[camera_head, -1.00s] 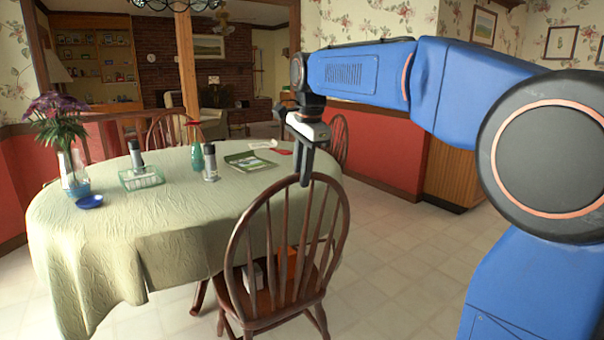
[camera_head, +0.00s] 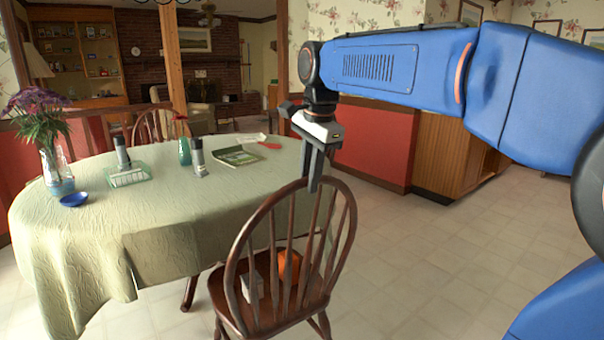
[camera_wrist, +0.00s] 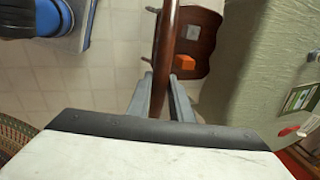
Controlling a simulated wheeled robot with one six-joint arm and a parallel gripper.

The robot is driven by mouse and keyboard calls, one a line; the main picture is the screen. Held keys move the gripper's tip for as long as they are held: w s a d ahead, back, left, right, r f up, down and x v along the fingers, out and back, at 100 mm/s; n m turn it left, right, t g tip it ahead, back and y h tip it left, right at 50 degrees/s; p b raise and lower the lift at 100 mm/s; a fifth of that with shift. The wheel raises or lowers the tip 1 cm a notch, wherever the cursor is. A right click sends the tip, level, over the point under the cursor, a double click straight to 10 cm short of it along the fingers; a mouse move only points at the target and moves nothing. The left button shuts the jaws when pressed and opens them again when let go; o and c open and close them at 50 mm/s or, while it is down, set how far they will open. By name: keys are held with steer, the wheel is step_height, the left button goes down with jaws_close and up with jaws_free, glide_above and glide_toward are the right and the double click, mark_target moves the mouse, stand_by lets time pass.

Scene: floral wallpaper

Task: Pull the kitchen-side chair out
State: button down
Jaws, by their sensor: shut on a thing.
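The wooden chair (camera_head: 280,270) with a spindle back stands at the near right side of the oval table, its back toward me. My gripper (camera_head: 314,185) reaches down onto the top rail of the chair back and is shut on it. In the wrist view the fingers (camera_wrist: 162,98) lie on either side of the dark rail (camera_wrist: 168,60). An orange object (camera_wrist: 184,62) and a small white box (camera_head: 252,286) rest on the seat. The table (camera_head: 90,235) wears a pale green cloth.
The tabletop holds a flower vase (camera_head: 57,175), a blue dish (camera_head: 74,200), a green basket (camera_head: 128,177) and a booklet (camera_head: 237,155). Open tiled floor (camera_head: 430,260) lies to the right. A wood-panelled counter (camera_head: 455,155) stands behind it.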

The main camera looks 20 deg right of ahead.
steer(key=s, duration=0.2)
steer(key=s+d, duration=0.1)
steer(key=s, duration=0.2)
steer(key=shift+s+d, duration=0.2)
steer(key=shift+s, duration=0.05)
steer(key=c, duration=1.6)
jaws_free()
steer(key=s+r, duration=0.1)
steer(key=r, duration=0.4)
steer(key=s+r, duration=0.1)
steer(key=r, duration=0.5)
steer(key=s+r, duration=0.1)
steer(key=r, duration=0.5)
steer(key=shift+s+d, duration=0.15)
steer(key=shift+d, duration=0.25)
